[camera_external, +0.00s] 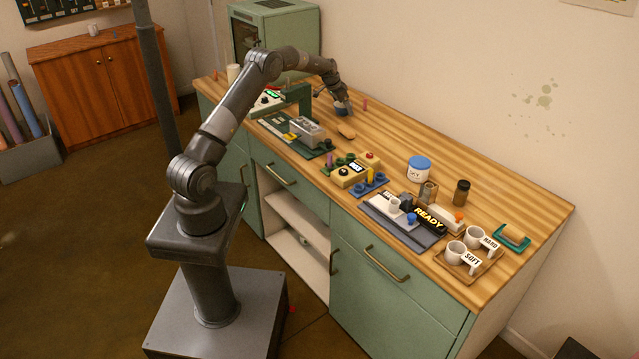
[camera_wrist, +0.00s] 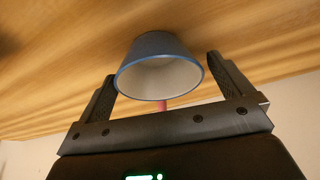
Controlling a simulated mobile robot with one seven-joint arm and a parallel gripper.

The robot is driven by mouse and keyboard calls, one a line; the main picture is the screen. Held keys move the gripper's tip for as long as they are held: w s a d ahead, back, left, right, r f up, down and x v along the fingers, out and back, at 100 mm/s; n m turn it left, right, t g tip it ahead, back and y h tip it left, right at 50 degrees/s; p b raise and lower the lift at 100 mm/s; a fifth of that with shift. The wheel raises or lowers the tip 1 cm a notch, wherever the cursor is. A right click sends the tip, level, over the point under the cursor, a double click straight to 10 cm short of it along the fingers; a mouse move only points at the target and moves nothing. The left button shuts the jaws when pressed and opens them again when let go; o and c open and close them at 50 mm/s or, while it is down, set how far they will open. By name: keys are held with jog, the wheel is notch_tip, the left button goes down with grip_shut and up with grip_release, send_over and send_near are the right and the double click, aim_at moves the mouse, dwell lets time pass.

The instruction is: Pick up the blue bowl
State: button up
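The blue bowl (camera_wrist: 155,47) has a blue outer wall and a pale inside. It shows in the middle of the wrist view, between the two fingers of my gripper (camera_wrist: 160,67). The fingers are spread, one on each side of the bowl, with a narrow gap visible at the right finger. Contact at the left finger is hard to tell. In the external view my gripper (camera_external: 341,97) is low over the far part of the wooden counter, and the bowl (camera_external: 342,109) shows right under it, partly covered.
A small pink peg (camera_external: 365,104) stands just right of the bowl. A green machine frame (camera_external: 297,99) and a grey block on a dark board (camera_external: 307,132) are nearby. A tan oval piece (camera_external: 346,132) lies in front. The counter (camera_external: 400,128) is bare to the right.

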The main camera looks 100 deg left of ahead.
jog(key=c, duration=0.9)
jog(key=shift+r, duration=0.1)
